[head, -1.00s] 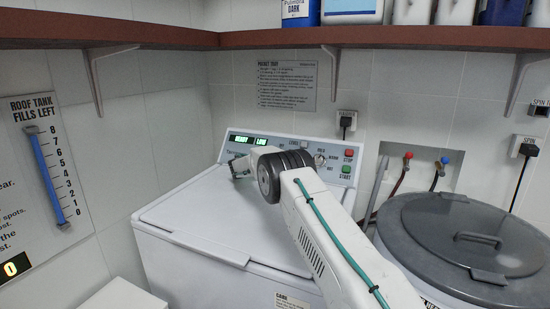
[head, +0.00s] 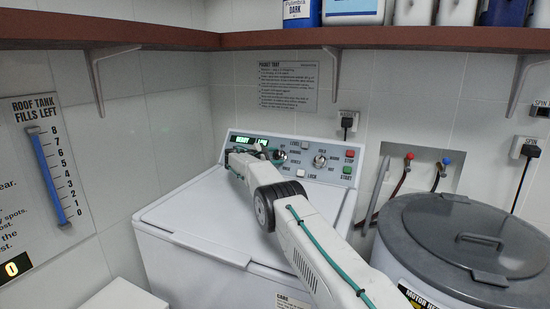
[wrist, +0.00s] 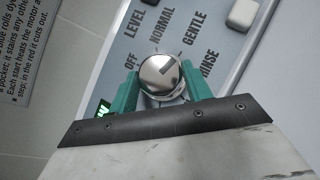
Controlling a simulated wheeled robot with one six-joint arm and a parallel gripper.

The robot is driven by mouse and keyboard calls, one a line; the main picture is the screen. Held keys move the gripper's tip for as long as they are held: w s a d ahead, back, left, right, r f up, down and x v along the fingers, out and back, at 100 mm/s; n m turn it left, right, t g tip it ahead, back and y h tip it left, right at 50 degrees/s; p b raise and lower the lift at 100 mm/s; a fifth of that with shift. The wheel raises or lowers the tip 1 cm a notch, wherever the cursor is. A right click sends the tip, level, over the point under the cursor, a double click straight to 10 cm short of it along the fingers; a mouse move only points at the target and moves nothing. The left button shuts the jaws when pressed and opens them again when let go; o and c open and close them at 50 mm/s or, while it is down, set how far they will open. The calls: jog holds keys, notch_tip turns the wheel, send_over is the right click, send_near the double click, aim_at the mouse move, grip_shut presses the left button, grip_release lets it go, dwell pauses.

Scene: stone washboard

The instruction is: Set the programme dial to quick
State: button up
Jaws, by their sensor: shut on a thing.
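The programme dial (wrist: 160,75) is a round silver knob with a dark line on its face. In the wrist view the line slants up and right, roughly toward GENTLE. OFF, NORMAL, GENTLE and RINSE show around it; I see no QUICK label, and the side toward my gripper is covered. My gripper (wrist: 160,88) is shut on the dial, one green finger on each side. In the head view the dial (head: 281,156) is on the washer's panel, with my gripper (head: 274,154) at it from the left.
A second knob (head: 320,161) and the red STOP (head: 351,154) and green START (head: 347,170) buttons lie to the right. The display (head: 250,141) reads READY and LOW. A grey-lidded tub (head: 470,235) stands right of the washer (head: 190,215). A shelf (head: 400,38) runs above.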

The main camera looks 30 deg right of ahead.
jog(key=o, duration=1)
jog(key=v, duration=0.7)
jog(key=shift+s+a, duration=0.15)
jog(key=shift+a, duration=0.2)
